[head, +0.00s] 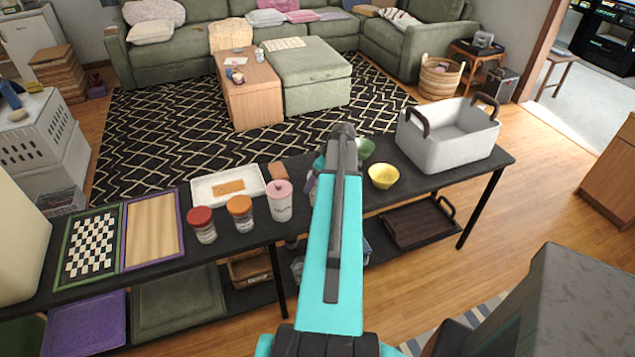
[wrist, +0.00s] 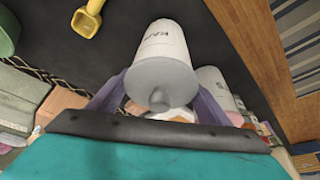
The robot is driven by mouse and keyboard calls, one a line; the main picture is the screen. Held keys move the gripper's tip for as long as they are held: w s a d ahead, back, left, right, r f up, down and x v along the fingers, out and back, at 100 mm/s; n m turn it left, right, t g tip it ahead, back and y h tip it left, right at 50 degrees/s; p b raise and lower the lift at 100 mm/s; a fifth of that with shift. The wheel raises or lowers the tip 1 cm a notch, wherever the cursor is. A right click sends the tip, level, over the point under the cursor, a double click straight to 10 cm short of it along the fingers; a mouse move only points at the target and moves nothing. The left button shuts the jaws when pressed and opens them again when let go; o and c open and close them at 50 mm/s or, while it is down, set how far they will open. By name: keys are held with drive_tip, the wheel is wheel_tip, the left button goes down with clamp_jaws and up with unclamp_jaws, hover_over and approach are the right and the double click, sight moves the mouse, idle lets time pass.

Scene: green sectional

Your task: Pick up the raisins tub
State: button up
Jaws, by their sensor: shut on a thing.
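The raisins tub (wrist: 163,45) is a white cylinder with a grey knobbed lid and dark lettering, partly readable, on its side. In the wrist view it lies between the two purple fingers of my gripper (wrist: 162,88), which is shut on it. The lid faces the wrist camera. I cannot tell whether the tub's base touches the dark surface behind it. In the head view my turquoise arm covers the tub and most of the gripper; only a bit of purple finger shows beside the arm.
On the black table, left of my arm, stand a pink-lidded canister (head: 279,203), an orange-lidded jar (head: 241,215), a red-lidded jar (head: 203,228) and a white tray (head: 205,190).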

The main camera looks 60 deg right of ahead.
drive_tip(key=shift+r+b, duration=0.7)
drive_tip(key=shift+r, duration=0.5)
drive_tip(key=shift+s+a+r, duration=0.1)
drive_tip(key=shift+s+r, duration=0.05)
drive_tip(key=shift+r, duration=0.1)
drive_tip(key=s+a+r+b, duration=0.1)
drive_tip(key=s+a+b, duration=0.7)
drive_tip(key=s+b, duration=0.3)
drive_tip(key=shift+s+a+r, duration=0.15)
drive_tip(key=shift+s+a, duration=0.1)
drive_tip(key=shift+s, duration=0.7)
drive_tip(key=shift+s+r, duration=0.1)
drive_tip(key=shift+r, duration=0.05)
drive_tip(key=shift+b, duration=0.95)
drive_tip(key=shift+d+m+h+b, duration=0.15)
drive_tip(key=shift+m+h+b, duration=0.45)
drive_tip(key=shift+m+b, duration=1.7)
drive_tip(key=shift+d+h+b, duration=0.1)
drive_tip(key=shift+h+b, duration=0.2)
drive_tip(key=shift+b, duration=1.45)
